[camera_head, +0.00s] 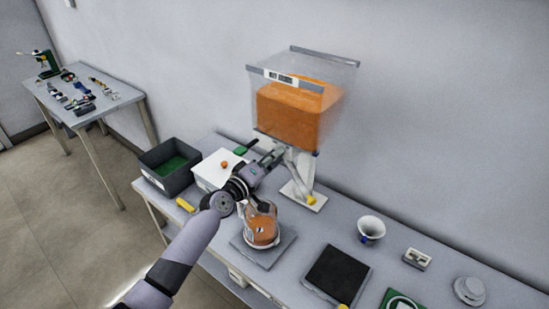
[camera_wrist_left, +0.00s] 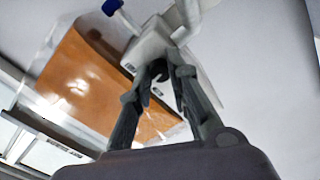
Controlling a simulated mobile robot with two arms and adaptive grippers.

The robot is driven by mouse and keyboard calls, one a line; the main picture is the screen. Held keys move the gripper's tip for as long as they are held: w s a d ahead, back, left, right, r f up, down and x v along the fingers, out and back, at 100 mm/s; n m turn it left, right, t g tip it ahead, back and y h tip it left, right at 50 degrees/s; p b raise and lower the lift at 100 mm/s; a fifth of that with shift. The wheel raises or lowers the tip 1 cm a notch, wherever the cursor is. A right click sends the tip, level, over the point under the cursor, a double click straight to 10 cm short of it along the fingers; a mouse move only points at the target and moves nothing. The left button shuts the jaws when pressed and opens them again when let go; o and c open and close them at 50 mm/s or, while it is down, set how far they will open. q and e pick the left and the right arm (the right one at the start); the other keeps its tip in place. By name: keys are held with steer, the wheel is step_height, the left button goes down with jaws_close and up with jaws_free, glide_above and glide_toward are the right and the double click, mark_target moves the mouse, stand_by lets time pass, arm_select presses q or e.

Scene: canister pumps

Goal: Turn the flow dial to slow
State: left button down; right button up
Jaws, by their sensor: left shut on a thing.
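My left gripper (camera_head: 277,153) reaches in under the clear hopper (camera_head: 348,90) of orange material. Its fingers meet the white dispenser body (camera_head: 299,170) below the hopper. In the left wrist view the two dark fingers (camera_wrist_left: 168,66) close in at the underside of this white body (camera_wrist_left: 150,45). They are shut on a small part there, taken to be the flow dial; the fingertips hide most of it, and its setting cannot be read. A blue knob (camera_wrist_left: 112,6) stands out from the body at the upper left. My right gripper is not in view.
A jar with orange contents (camera_head: 262,230) stands on a grey pad (camera_head: 262,254) below my left wrist. A grey bin (camera_head: 155,178), a black pad (camera_head: 337,272), a white cup (camera_head: 371,229) and a yellow-tipped part (camera_head: 311,200) are on the bench. A wall closes the back.

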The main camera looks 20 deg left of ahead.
arm_select(q)
steer(key=shift+f+n+p, duration=0.1)
steer(key=shift+n+p, duration=0.3)
steer(key=shift+n, duration=3.3)
steer(key=c, duration=1.5)
jaws_free()
steer(key=v, duration=1.2)
